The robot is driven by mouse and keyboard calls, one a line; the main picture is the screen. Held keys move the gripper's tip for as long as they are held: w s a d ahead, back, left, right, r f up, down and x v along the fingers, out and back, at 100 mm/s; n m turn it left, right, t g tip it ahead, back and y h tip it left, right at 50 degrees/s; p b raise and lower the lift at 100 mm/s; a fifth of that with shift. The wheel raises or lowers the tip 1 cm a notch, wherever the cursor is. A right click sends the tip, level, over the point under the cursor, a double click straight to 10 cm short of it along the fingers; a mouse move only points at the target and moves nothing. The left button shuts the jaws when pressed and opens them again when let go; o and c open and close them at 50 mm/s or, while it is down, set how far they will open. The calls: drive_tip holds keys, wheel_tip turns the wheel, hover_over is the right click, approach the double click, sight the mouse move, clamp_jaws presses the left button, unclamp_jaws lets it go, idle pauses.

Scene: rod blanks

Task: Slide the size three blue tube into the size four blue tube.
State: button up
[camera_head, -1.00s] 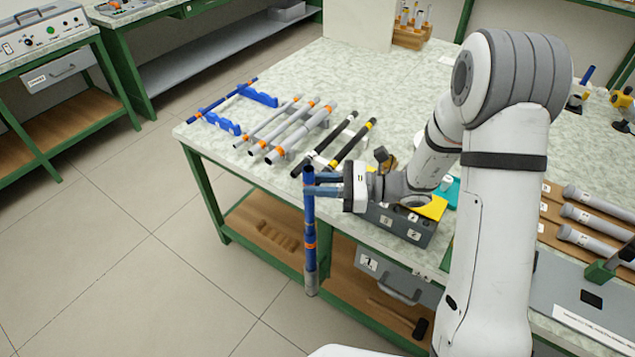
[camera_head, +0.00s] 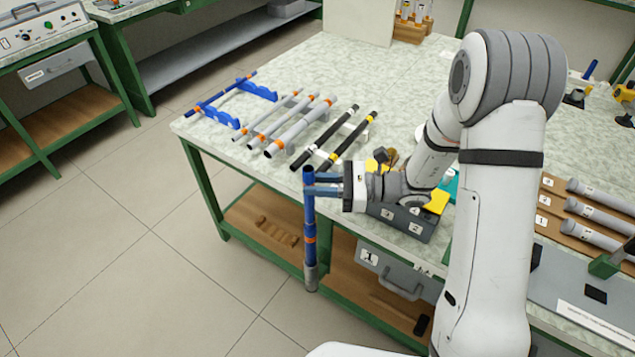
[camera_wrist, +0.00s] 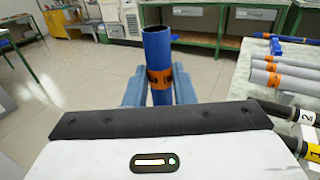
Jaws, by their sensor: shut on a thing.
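My gripper (camera_head: 309,184) is shut on an upright blue tube (camera_head: 309,212) near its upper end. The tube hangs over the floor just off the table's near edge. An orange band circles its lower half, and its bottom end is grey. A step in width shows near the band; I cannot tell whether this is one tube or one inside another. In the wrist view, the blue tube (camera_wrist: 156,48) stands between my fingers (camera_wrist: 158,92), with an open top and an orange band whose mark is unclear. Another thin blue tube (camera_head: 212,98) lies across blue supports (camera_head: 258,91).
A dark numbered box (camera_head: 405,224) is near my wrist. Grey numbered tubes (camera_head: 592,214) lie at right. The floor at left is clear.

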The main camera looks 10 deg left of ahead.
drive_tip(key=shift+f+b, duration=0.65)
drive_tip(key=shift+f, duration=0.35)
drive_tip(key=o, duration=0.9)
drive_tip(key=shift+c, duration=0.2)
drive_tip(key=w+d, duration=0.1)
drive_tip(key=d, duration=0.6)
drive_tip(key=shift+d, duration=0.25)
